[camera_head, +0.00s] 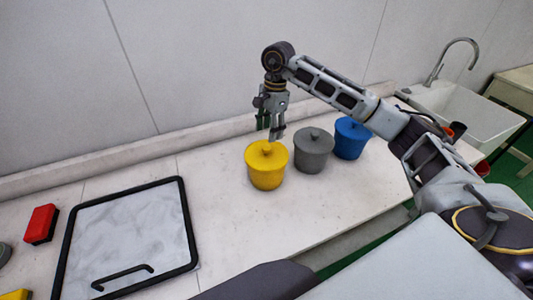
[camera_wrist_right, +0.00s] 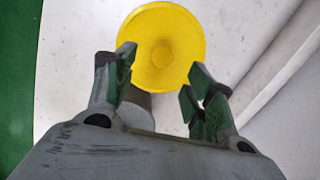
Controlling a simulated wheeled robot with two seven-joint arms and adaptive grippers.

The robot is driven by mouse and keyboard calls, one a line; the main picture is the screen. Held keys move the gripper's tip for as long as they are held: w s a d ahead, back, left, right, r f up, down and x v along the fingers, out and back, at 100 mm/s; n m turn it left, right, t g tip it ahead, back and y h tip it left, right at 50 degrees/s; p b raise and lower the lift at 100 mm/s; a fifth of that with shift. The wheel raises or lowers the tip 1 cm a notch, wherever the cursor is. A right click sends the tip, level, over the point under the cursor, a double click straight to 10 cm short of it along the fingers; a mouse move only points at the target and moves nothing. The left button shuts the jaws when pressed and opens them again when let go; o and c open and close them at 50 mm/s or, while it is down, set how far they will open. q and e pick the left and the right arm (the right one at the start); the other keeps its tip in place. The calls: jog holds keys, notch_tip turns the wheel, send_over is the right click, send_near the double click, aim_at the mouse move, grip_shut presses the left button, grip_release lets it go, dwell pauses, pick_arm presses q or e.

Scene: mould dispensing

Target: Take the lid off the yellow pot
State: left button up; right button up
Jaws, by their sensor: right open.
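The yellow pot (camera_head: 267,172) stands on the white counter with its yellow lid (camera_head: 266,153) on top. The lid has a small round knob and shows from above in the right wrist view (camera_wrist_right: 162,28). My right gripper (camera_head: 272,135) is above and just behind the yellow pot, pointing down. In the right wrist view its two green-padded fingertips (camera_wrist_right: 160,68) are apart, with nothing between them, and they overlap the lower edge of the lid in the picture. I see no contact with the knob. My left gripper is not in view.
A grey lidded pot (camera_head: 313,153) and a blue lidded pot (camera_head: 350,140) stand to the right of the yellow pot.

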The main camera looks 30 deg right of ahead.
aim_at(266, 147)
jog(key=shift+a+f, duration=0.2)
jog(key=shift+f, duration=1.45)
jog(key=shift+w+a+f+p, duration=0.15)
jog(key=shift+f+p, duration=0.35)
jog(key=shift+f, duration=0.55)
jog(key=shift+s+a+f+p, duration=0.1)
jog(key=shift+f+p, duration=0.35)
jog(key=shift+f, duration=1.1)
jog(key=shift+c, duration=0.3)
jog(key=c, duration=1.1)
jog(key=shift+o, duration=0.2)
jog(key=shift+w+r, duration=0.1)
